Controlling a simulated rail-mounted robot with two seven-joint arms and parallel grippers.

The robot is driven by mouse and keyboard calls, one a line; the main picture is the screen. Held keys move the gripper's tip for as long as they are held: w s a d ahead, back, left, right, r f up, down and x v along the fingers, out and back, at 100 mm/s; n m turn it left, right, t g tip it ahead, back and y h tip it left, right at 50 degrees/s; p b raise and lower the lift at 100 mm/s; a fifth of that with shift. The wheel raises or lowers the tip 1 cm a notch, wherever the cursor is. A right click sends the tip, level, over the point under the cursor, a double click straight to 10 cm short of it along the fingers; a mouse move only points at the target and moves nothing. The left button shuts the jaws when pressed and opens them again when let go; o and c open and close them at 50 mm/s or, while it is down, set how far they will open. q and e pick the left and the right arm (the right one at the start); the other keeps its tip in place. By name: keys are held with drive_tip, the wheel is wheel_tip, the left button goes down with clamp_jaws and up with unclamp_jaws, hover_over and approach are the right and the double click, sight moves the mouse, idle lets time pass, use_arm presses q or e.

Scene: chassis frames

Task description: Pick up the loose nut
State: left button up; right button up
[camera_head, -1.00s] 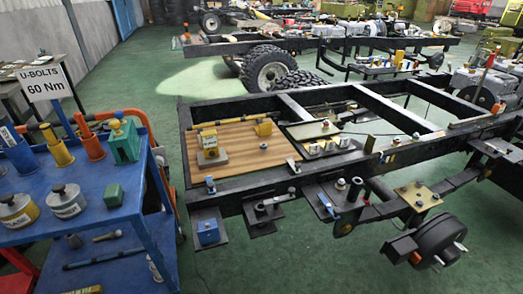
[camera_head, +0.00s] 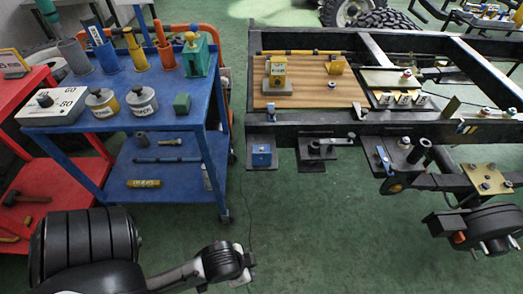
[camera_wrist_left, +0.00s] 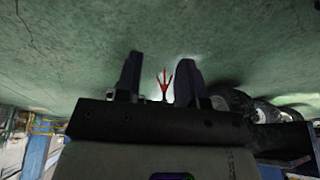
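A small silvery piece (camera_head: 332,85) lies on the wooden board (camera_head: 300,98) on the chassis frame in the head view. It could be the loose nut, but it is too small to tell. Other small metal fittings sit along the frame's front rail, such as one (camera_head: 352,113) near the board's right corner. My left gripper (camera_wrist_left: 158,72) shows in the wrist view with its two dark fingers apart and nothing held between them. It points over bare green floor, away from the frame. My right gripper is in neither view.
A blue trolley (camera_head: 205,118) with pots, upright tools and a green block (camera_head: 182,103) stands left of the frame (camera_head: 430,128). A red cart (camera_head: 60,172) is at far left. A wheel hub (camera_head: 490,228) hangs at lower right.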

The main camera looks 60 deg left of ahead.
use_arm(q)
drive_tip(key=o, duration=0.4)
drive_tip(key=shift+a, duration=0.1)
